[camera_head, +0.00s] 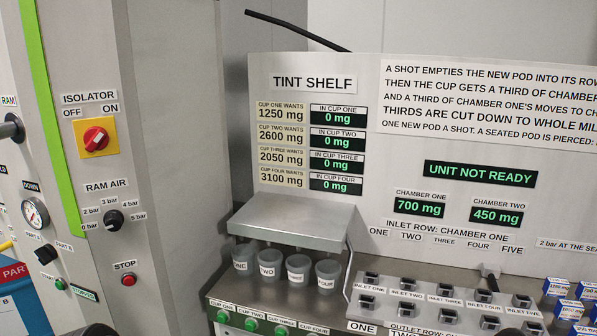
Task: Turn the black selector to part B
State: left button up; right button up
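The black selector (46,254) is a small dark knob low on the grey cabinet face at the left. The label PART A (33,237) is at its upper left and the label PART B (64,247) at its upper right. The knob is too small and oblique for me to tell which label it points to. Neither of my grippers can be made out in the head view. Nothing is seen touching the selector.
A pressure gauge (35,213) sits above the selector, a green button (60,284) below it. The red isolator switch (95,138), ram air knob (113,218) and red stop button (129,280) are to the right. A dark rounded shape (88,330) shows at the bottom edge.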

aim_at(47, 252)
jog(key=u, duration=0.5)
jog(key=k+u, duration=0.15)
jog(key=u, duration=0.3)
jog(key=k+u, duration=0.1)
jog(key=u, duration=0.4)
jog(key=k+l, duration=0.05)
